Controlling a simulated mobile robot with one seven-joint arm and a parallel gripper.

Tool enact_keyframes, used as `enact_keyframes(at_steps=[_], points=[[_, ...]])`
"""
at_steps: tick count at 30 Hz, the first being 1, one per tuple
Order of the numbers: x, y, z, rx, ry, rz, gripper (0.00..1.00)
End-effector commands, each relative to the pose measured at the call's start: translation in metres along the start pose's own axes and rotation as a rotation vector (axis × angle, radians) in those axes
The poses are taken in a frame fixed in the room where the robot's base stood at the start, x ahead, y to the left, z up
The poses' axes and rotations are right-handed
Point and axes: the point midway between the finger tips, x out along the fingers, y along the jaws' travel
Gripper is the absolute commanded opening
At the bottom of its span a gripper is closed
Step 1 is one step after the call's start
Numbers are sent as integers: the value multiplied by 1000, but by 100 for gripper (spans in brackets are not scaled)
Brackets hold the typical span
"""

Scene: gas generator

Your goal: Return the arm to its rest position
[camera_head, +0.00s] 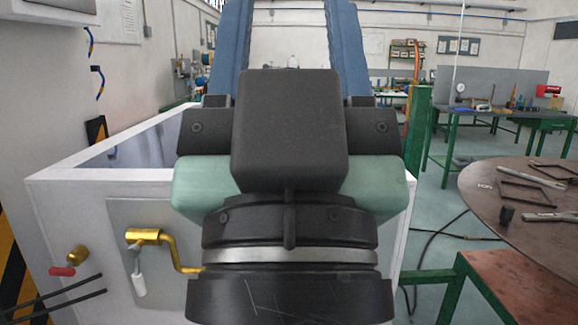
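My arm's end fills the middle of the camera_head view, seen from behind. It has a black housing, teal sides and a black round wrist with a pale ring. My gripper (289,35) has two long blue fingers that rise to the top edge, wide apart, with nothing visible between them. Their tips are cut off by the frame. The gripper appears open and empty. The wrist stands in front of a white open-topped box (75,195) and hides much of it. No rest position is marked in view.
The box front carries a brass valve pipe (165,245) and a red-handled brass fitting (68,262). At right, a round brown table (478,195) holds wrenches (548,178) and a small black cup (506,215). A green post (417,130) stands beside the box. A cable lies on the floor.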

Motion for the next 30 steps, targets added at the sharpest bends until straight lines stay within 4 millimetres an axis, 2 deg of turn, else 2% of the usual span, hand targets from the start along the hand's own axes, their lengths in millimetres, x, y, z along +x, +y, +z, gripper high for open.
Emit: enact_keyframes(at_steps=[1,9,13,19,30], points=[[25,0,-24,1,-1,0,52],[85,0,-78,3,-4,0,52],[107,0,-98,3,-5,-1,52],[121,0,-112,4,-6,-1,52],[121,0,-111,4,-6,-1,52]])
